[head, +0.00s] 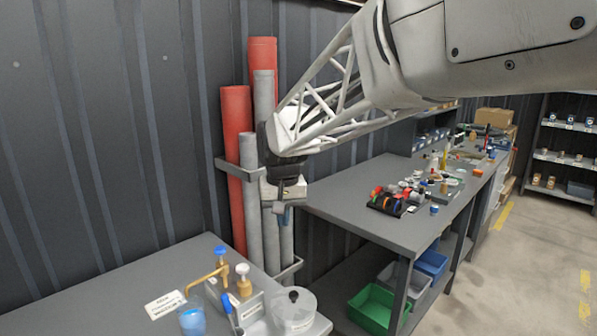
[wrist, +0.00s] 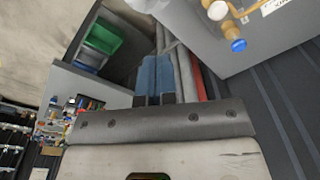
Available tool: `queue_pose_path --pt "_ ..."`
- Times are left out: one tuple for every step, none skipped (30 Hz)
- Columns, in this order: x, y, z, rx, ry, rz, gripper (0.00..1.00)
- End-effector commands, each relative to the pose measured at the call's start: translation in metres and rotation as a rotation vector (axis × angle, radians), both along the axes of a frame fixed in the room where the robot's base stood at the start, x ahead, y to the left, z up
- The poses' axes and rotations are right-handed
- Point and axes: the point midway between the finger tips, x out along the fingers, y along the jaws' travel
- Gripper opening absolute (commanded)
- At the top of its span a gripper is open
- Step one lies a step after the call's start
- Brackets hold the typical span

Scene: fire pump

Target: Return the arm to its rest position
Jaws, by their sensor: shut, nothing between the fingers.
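My gripper (head: 280,208) hangs from my arm in the middle of the head view, in front of the red and grey pipes and above the gap between the two tables. It points downward and holds nothing. In the wrist view my gripper (wrist: 155,62) shows as two bluish fingers side by side, pressed together. My arm reaches in from the upper right of the head view and covers part of the wall behind.
The near grey table (head: 110,285) carries brass fittings with a blue knob (head: 220,251), a blue container (head: 192,320) and a white label (head: 165,304). A workbench (head: 345,200) holds several small parts. Red pipes (head: 237,130) stand at the wall. Floor is clear at right.

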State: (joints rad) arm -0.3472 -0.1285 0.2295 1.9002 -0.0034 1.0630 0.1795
Motion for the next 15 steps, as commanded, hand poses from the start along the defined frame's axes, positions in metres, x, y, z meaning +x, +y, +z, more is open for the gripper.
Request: queue_pose_path --pt "-0.012 -0.016 0.003 0.002 -0.008 -0.011 0.00" --pt "-0.018 -0.023 0.004 0.002 -0.011 -0.015 0.00" --pt "-0.027 -0.033 0.005 0.003 -0.015 -0.022 0.00" --pt "-0.034 -0.041 0.005 0.004 -0.018 -0.027 0.00" --pt "-0.040 -0.048 0.006 0.004 -0.022 -0.031 0.00" --pt "-0.049 -0.057 0.007 0.005 -0.027 -0.036 0.00" --pt "-0.056 -0.065 0.008 0.005 -0.031 -0.041 0.00" --pt "-0.063 -0.072 0.008 0.006 -0.035 -0.045 0.00" --pt "-0.072 -0.080 0.007 0.007 -0.041 -0.052 0.00" --pt "-0.079 -0.087 0.007 0.007 -0.044 -0.057 0.00" --pt "-0.086 -0.093 0.007 0.008 -0.048 -0.062 0.00" --pt "-0.096 -0.102 0.006 0.008 -0.052 -0.067 0.00" --pt "-0.103 -0.108 0.006 0.008 -0.057 -0.071 0.00" --pt "-0.111 -0.114 0.005 0.008 -0.060 -0.076 0.00" --pt "-0.121 -0.122 0.004 0.008 -0.065 -0.081 0.00"
